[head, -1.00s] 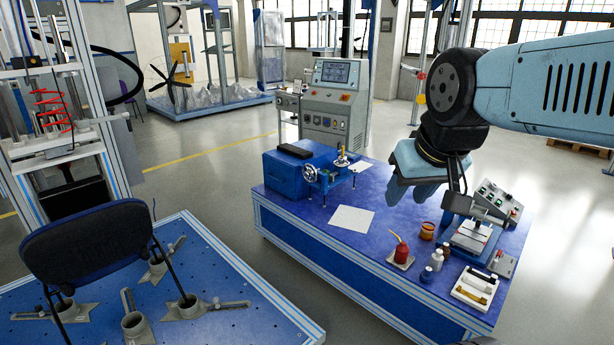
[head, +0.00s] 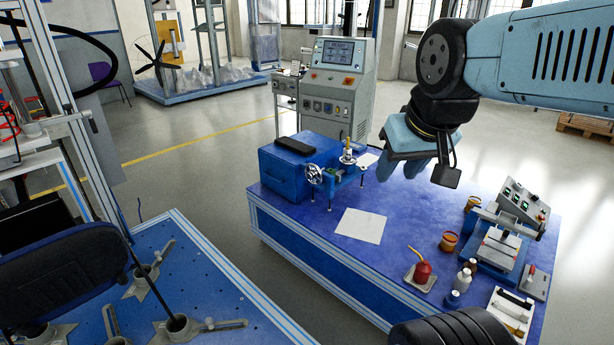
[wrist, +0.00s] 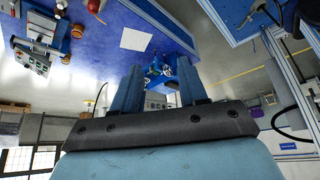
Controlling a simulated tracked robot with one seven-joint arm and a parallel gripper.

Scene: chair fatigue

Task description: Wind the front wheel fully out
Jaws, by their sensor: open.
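The front wheel (head: 314,174) is a small metal handwheel on the front of a blue fixture (head: 343,177), which stands at the back left of the blue table. A brass-coloured piece stands upright on the fixture's top. My gripper (head: 412,166) is open and empty, raised above the table to the right of the wheel and apart from it. In the wrist view, the two blue fingers of my gripper (wrist: 158,82) are spread, with the blue fixture (wrist: 160,73) beyond them. The wheel's details are too small to tell there.
A blue box (head: 290,168) with a black pad sits left of the fixture. A white sheet (head: 361,225) lies in front. A red oil can (head: 422,270), small bottles, a control box (head: 524,205) and a blue vise-like device crowd the right side. A chair rig (head: 65,270) stands front left.

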